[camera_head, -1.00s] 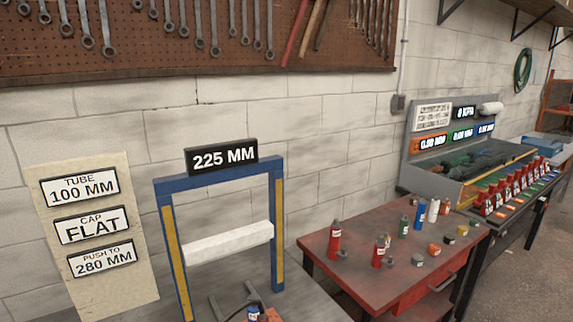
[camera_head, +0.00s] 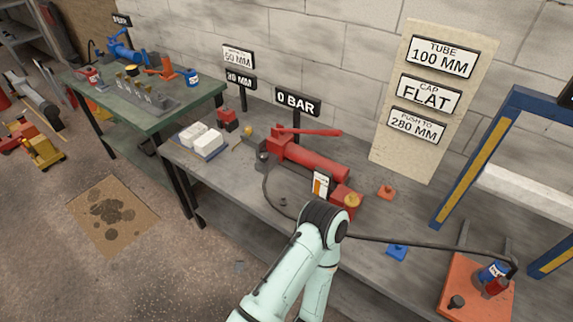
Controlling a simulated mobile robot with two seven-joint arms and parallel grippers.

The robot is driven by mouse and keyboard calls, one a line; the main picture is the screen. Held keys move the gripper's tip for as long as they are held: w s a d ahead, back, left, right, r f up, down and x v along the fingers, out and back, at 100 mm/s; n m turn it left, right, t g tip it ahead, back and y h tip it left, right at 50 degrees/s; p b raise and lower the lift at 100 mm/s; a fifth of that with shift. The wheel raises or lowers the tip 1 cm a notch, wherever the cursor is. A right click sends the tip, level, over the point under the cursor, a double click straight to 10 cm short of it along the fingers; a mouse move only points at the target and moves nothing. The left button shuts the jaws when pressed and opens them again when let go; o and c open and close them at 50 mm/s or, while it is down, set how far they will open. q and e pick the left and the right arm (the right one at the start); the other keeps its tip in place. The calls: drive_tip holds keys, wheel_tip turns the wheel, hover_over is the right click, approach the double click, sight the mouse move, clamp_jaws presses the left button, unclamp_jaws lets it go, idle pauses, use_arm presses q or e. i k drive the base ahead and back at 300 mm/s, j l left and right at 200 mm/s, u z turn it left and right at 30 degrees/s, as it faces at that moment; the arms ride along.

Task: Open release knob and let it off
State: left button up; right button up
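A red hand pump (camera_head: 318,162) with a red lever (camera_head: 308,132) lies on the grey bench below a "0 BAR" sign (camera_head: 297,102). A brass-coloured round knob (camera_head: 352,200) sits on the red block at its right end. A smaller brass part (camera_head: 247,133) shows near its left end. I cannot tell for sure which one is the release knob, or how far either is turned. A black hose (camera_head: 420,242) runs to a blue and red cylinder (camera_head: 493,272) on an orange plate (camera_head: 459,285).
An orange block (camera_head: 386,192) and a blue block (camera_head: 397,251) lie on the bench. White blocks sit on a tray (camera_head: 213,154) at left. A blue press frame (camera_head: 468,155) stands at right. A green bench (camera_head: 185,108) is farther left.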

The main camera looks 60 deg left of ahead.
sight(263, 156)
drive_tip(key=u, duration=1.9)
drive_tip(key=i+j, duration=0.15)
drive_tip(key=j, duration=0.15)
drive_tip(key=i+j, duration=0.1)
drive_tip(key=j, duration=0.2)
drive_tip(key=i+j, duration=0.15)
drive_tip(key=j, duration=0.1)
